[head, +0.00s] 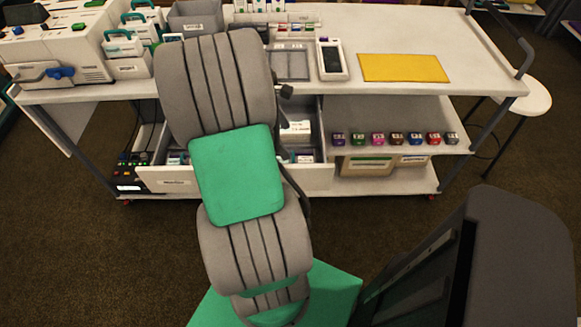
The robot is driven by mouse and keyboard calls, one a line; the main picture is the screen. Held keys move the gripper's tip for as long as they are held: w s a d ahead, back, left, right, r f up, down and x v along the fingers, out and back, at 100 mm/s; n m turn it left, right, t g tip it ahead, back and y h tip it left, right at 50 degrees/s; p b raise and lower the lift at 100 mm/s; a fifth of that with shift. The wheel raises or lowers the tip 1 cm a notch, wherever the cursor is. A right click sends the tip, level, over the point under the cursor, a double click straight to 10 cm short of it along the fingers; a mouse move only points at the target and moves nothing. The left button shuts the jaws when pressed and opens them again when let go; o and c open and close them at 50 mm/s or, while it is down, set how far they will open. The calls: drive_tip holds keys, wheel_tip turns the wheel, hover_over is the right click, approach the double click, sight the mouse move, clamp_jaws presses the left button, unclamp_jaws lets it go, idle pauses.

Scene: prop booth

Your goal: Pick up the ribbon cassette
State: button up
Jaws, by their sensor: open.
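I cannot pick out the ribbon cassette for certain in the head view. An open drawer (318,177) under the tabletop holds small white and blue packs and a white box (296,131), partly hidden by my arm. My grey and green arm reaches forward over the drawer and the table's front edge. My gripper is hidden behind the arm's far link; only a small dark part shows at that link's right side, and I cannot tell what it is.
The white table (450,28) carries a machine (75,50) at left, a grey bin (196,17), a tablet-like device (332,60) and a yellow mat (404,67). Several coloured small blocks line the shelf (390,113) below. A white stool (524,97) stands at right.

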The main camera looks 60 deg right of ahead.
wheel_tip(320, 180, down, 3)
drive_tip(key=shift+b, duration=0.85)
drive_tip(key=b+x, duration=0.1)
drive_tip(key=x, duration=0.6)
drive_tip(key=shift+a+f, duration=0.1)
drive_tip(key=shift+f, duration=0.05)
drive_tip(key=shift+c, duration=0.2)
drive_tip(key=c, duration=1.3)
wheel_tip(320, 180, up, 18)
drive_tip(key=p, duration=0.4)
drive_tip(key=shift+w, duration=0.1)
